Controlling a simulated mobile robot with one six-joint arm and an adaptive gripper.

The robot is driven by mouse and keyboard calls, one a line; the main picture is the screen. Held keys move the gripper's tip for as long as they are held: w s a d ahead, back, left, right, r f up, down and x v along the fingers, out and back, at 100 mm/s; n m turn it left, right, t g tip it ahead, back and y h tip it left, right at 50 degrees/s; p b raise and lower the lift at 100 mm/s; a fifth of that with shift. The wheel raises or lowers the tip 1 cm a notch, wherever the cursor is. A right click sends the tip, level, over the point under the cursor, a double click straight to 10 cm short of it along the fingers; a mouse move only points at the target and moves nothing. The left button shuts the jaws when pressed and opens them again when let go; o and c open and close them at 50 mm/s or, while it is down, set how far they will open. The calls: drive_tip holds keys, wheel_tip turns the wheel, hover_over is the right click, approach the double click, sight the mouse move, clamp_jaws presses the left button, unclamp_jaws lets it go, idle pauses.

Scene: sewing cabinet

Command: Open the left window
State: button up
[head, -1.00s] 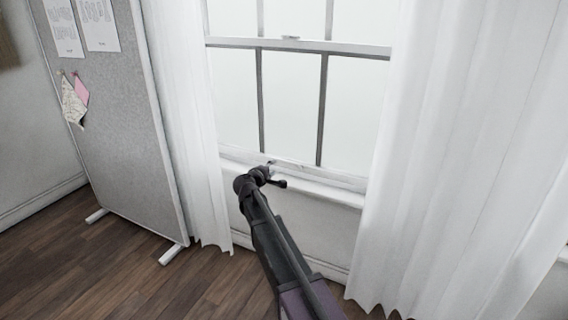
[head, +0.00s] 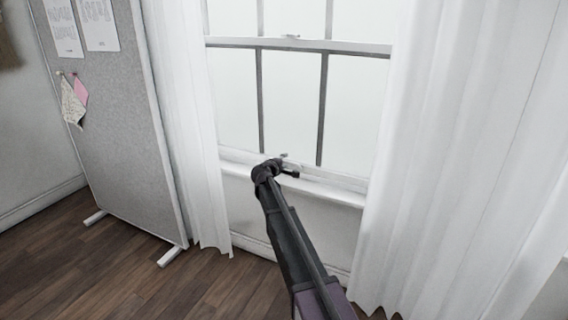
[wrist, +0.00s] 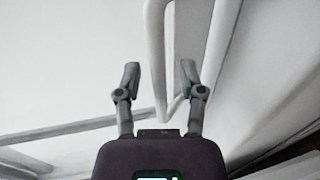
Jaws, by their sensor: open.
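The window (head: 291,100) has a white frame, dark vertical bars and pale panes. Its lower sash shows no visible gap at the sill. A small metal piece (head: 290,37) sits on the middle rail. My gripper (head: 283,160) is at the bottom rail of the lower sash, mostly hidden behind my dark wrist. In the wrist view my gripper (wrist: 159,74) is open, its two fingers apart. A white looped bar (wrist: 156,55), perhaps a handle or part of the sash, shows between and beyond the fingers. I cannot tell whether they touch it.
White curtains hang left (head: 185,120) and right (head: 450,150) of the window. A grey pinboard on feet (head: 125,130) stands at the left. The white sill (head: 335,192) juts out under the window. The wooden floor (head: 130,285) is clear at the lower left.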

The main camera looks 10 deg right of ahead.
clamp_jaws()
drive_tip(key=shift+r, duration=0.2)
drive_tip(key=p, duration=2.3)
approach(289, 105)
drive_tip(key=x, duration=0.5)
drive_tip(key=shift+w+r, duration=0.15)
drive_tip(key=shift+r, duration=0.05)
unclamp_jaws()
drive_tip(key=shift+f, duration=0.2)
